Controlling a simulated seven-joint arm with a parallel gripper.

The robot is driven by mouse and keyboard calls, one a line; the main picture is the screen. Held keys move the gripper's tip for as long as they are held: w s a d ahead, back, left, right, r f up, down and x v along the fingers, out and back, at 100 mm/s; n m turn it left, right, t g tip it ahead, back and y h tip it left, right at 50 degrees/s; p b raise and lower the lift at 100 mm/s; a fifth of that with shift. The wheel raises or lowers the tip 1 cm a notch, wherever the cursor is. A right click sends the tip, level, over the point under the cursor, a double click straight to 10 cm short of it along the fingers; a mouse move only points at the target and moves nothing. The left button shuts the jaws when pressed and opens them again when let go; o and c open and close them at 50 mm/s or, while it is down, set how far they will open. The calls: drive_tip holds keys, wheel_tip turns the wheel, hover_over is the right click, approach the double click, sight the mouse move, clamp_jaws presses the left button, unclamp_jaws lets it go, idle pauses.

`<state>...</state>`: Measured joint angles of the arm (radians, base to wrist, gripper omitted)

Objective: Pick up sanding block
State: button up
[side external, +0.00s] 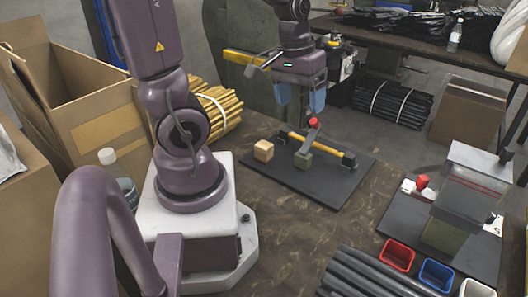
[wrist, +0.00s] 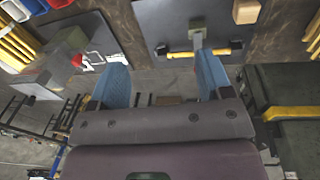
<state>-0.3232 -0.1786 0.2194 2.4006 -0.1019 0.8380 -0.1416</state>
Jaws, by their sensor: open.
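A small tan block (side external: 263,151), which looks like the sanding block, sits on the dark mat (side external: 325,188) left of the press with the yellow bar. It also shows at the top edge of the wrist view (wrist: 246,11), partly cut off. My gripper (side external: 300,102) is open and empty, its two blue fingers pointing down. It hangs above and behind the press, up and to the right of the block, and apart from it. In the wrist view the fingers (wrist: 160,62) are spread with nothing between them.
The press with a red knob (side external: 313,123), yellow bar and green base stands close right of the block. A second press (side external: 465,185) stands at the right. Red (side external: 396,254) and blue (side external: 437,275) bins and dark tubes lie in front. Bare table lies left of the mat.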

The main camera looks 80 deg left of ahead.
drive_tip(key=s+a+f+n+g, duration=0.1)
drive_tip(key=s+a+f+n, duration=0.3)
drive_tip(key=a+f+n, duration=0.5)
drive_tip(key=n, duration=0.9)
hover_over(264, 144)
wheel_tip(264, 144, down, 2)
drive_tip(key=shift+n+y, duration=0.3)
drive_tip(key=f, duration=0.7)
drive_tip(key=shift+s+a+f, duration=0.1)
drive_tip(key=shift+s+f, duration=0.1)
drive_tip(key=shift+s, duration=0.1)
drive_tip(key=shift+w+f, duration=0.15)
drive_tip(key=shift+f, duration=1.3)
drive_tip(key=shift+w+f, duration=0.15)
drive_tip(key=shift+f, duration=1.25)
drive_tip(key=c, duration=1.1)
drive_tip(key=shift+r, duration=0.15)
wheel_tip(264, 144, up, 10)
drive_tip(key=shift+f, duration=0.1)
